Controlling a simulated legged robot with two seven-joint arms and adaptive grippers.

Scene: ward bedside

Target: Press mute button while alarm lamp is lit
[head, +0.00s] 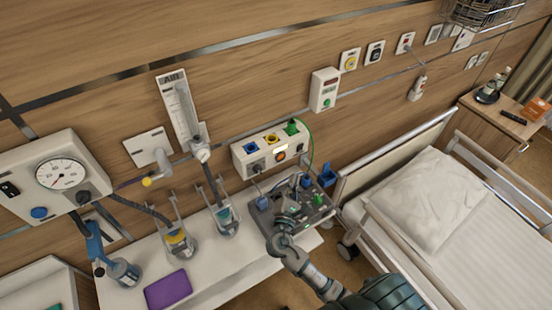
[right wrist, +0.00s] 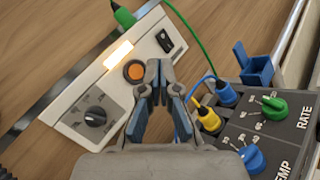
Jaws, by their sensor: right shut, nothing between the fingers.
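A white alarm panel (head: 243,160) is fixed to the wall; it fills the upper left of the right wrist view (right wrist: 82,127). Its rectangular lamp (right wrist: 118,53) glows warm white, so it is lit; it also shows bright in the head view (head: 280,149). A round orange button (right wrist: 134,70) in a dark ring, apparently the mute button, sits beside the lamp. My right gripper (right wrist: 158,70) is shut and empty. Its fingertips appear just right of the button in the wrist view; I cannot tell the remaining gap. My left gripper is not in view.
The panel carries a black knob (right wrist: 95,117), a dark switch (right wrist: 164,40) and a green plug (right wrist: 124,17) with cable. A dark console (right wrist: 288,133) with green and blue knobs and plugged cables lies close right. The bed (head: 465,250) stands right.

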